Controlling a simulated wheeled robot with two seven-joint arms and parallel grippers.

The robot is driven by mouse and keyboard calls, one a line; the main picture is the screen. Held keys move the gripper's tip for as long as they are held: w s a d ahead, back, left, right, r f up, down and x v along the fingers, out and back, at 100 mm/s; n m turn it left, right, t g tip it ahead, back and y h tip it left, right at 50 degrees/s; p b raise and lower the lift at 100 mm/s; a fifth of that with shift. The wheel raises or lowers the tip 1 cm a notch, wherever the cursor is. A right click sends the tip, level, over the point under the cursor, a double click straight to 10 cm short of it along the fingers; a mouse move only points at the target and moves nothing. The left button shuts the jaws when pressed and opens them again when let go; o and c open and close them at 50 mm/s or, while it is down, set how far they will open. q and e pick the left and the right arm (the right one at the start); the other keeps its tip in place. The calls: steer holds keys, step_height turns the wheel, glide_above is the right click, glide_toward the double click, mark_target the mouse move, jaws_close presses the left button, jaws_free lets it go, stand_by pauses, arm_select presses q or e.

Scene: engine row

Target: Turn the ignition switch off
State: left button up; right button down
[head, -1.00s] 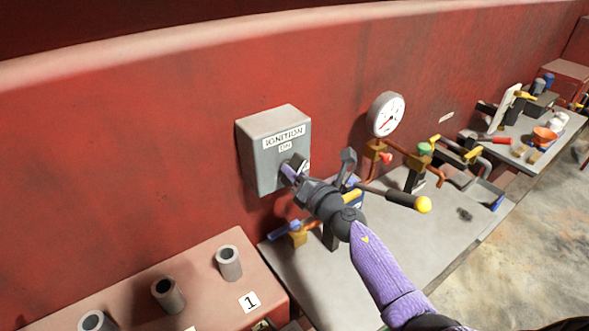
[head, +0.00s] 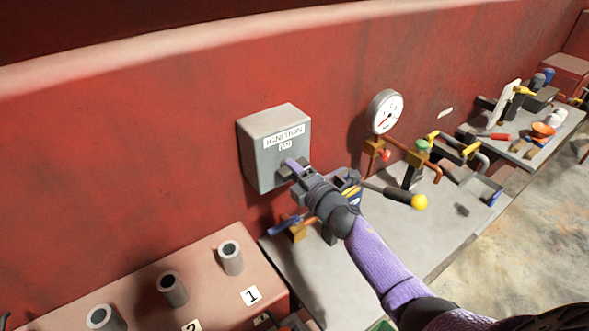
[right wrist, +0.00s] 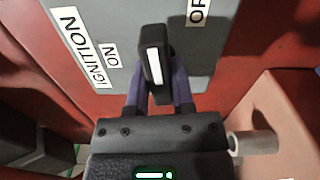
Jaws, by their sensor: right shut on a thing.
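The grey ignition box (head: 262,165) is fixed to the red wall and carries the labels IGNITION and ON. In the right wrist view the ignition switch (right wrist: 154,60) is a black handle with a white stripe on the box face (right wrist: 120,15). An ON label lies to its left and a partly cut-off OF label above right. My right gripper (head: 292,168) is at the box front; in the right wrist view its purple fingers (right wrist: 158,90) are shut on the switch, one on each side. The head view hides most of the switch behind the gripper. My left gripper is not in view.
A grey bench (head: 400,230) with a pressure gauge (head: 385,112), pipes and a yellow-knobbed lever (head: 419,202) stands right of the box. A red block (head: 200,285) with grey tubes is at lower left. The wall above the box is clear.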

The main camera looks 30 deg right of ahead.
steer(key=shift+m, duration=0.5)
stand_by(0.3)
steer(key=shift+c, duration=2.4)
jaws_free()
steer(key=s+d+p, duration=0.1)
steer(key=s, duration=0.8)
steer(key=shift+s+d, duration=0.2)
steer(key=shift+s, duration=0.2)
steer(key=shift+m, duration=0.3)
